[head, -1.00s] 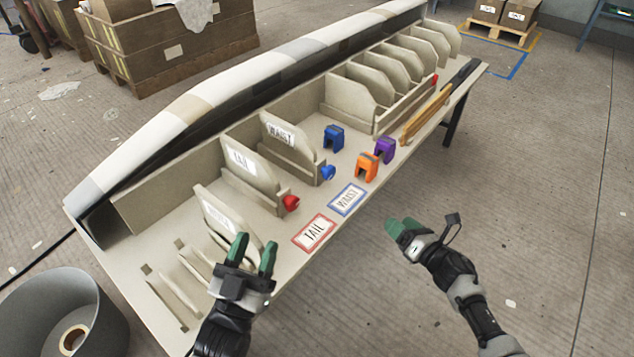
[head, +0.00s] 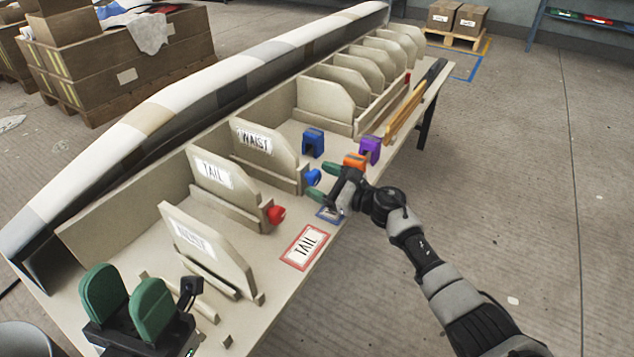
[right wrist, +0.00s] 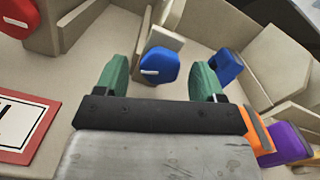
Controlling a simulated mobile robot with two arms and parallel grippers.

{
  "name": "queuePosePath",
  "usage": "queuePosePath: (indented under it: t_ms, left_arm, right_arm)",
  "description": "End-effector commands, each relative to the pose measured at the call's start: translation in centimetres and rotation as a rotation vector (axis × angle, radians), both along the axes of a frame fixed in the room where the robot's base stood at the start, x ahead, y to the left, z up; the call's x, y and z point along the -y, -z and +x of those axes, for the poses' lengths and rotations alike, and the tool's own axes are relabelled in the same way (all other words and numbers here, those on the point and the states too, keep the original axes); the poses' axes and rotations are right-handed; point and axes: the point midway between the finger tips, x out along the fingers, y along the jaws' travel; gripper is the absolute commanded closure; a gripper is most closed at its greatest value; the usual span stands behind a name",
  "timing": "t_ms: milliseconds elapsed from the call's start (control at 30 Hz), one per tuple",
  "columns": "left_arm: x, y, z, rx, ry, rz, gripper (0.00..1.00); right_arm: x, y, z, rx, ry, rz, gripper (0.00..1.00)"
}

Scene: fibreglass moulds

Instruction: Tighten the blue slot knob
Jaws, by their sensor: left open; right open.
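The blue slot knob (head: 313,177) is at the front end of the WAIST slot (head: 265,152). In the right wrist view the blue knob (right wrist: 160,66) has a white mark on its face and shows between and beyond my green fingertips. My right gripper (head: 324,181) is open at the knob, with its fingers (right wrist: 162,80) spread to either side; I cannot tell whether they touch it. My left gripper (head: 128,303) is open and empty over the near left end of the table, away from the knob.
A red knob (head: 276,214) sits on the TAIL slot (head: 222,188), left of the blue one. Blue (head: 313,142), purple (head: 370,148) and orange (head: 353,160) clamp-like pieces stand nearby.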

Motion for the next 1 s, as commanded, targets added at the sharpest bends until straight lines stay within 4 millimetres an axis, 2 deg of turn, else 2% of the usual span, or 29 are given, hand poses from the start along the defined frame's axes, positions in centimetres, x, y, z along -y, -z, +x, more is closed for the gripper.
queuePosePath:
  t_ms: [167, 467, 767, 1000]
  left_arm:
    - [0.0, 0.47, 0.03, -0.002, 0.0, 0.001, 0.53]
    - [0.02, 0.45, 0.05, -0.003, 0.0, 0.001, 0.53]
    - [0.03, 0.47, 0.06, -0.004, 0.0, 0.001, 0.53]
    - [0.03, 0.48, 0.06, -0.004, 0.0, 0.001, 0.53]
  right_arm:
    - [-1.1, 0.02, 0.78, 0.001, 0.0, 0.001, 0.31]
    - [-1.19, -0.01, 0.85, -0.001, 0.0, 0.001, 0.32]
    - [-1.18, 0.02, 0.83, -0.001, 0.0, 0.001, 0.78]
    - [-1.17, 0.04, 0.81, -0.018, 0.0, 0.012, 0.8]
